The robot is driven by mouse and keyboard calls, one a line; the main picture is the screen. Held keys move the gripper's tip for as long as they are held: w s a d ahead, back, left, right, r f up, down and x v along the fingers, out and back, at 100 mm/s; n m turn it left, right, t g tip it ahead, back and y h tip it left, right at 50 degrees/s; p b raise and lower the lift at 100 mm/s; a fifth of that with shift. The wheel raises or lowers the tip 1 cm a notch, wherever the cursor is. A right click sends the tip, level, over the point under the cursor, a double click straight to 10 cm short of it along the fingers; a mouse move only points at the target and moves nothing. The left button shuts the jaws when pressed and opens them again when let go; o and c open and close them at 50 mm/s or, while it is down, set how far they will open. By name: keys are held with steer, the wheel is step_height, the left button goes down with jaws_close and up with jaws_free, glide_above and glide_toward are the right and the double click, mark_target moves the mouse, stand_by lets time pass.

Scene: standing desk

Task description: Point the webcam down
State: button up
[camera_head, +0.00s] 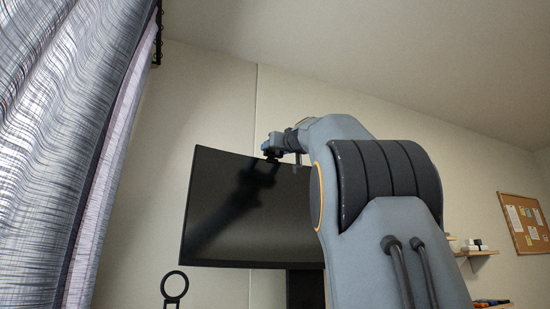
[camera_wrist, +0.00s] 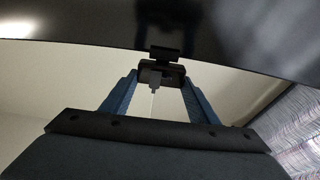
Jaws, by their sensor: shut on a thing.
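The webcam (camera_wrist: 165,74) is a small black block on a clip at the edge of the dark monitor (camera_wrist: 90,22) in the wrist view. The two blue fingers of my gripper (camera_wrist: 158,80) close on it from both sides. In the head view my gripper (camera_head: 272,151) is at the top edge of the black monitor (camera_head: 285,235), near its middle. The webcam is too small and dark there to make out its tilt. A grey cable or plug hangs by the webcam in the wrist view.
A patterned curtain (camera_head: 60,130) hangs at the left. A black ring on a stand (camera_head: 174,286) is below the monitor's left corner. Shelves (camera_head: 478,253) and a cork board (camera_head: 524,222) are at the right. The wall above the monitor is clear.

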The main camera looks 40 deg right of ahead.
stand_by(0.3)
steer(key=o, duration=1.1)
steer(key=shift+s, duration=0.1)
steer(key=shift+b+v, duration=2.5)
steer(key=shift+v, duration=1.4)
steer(key=shift+f, duration=0.1)
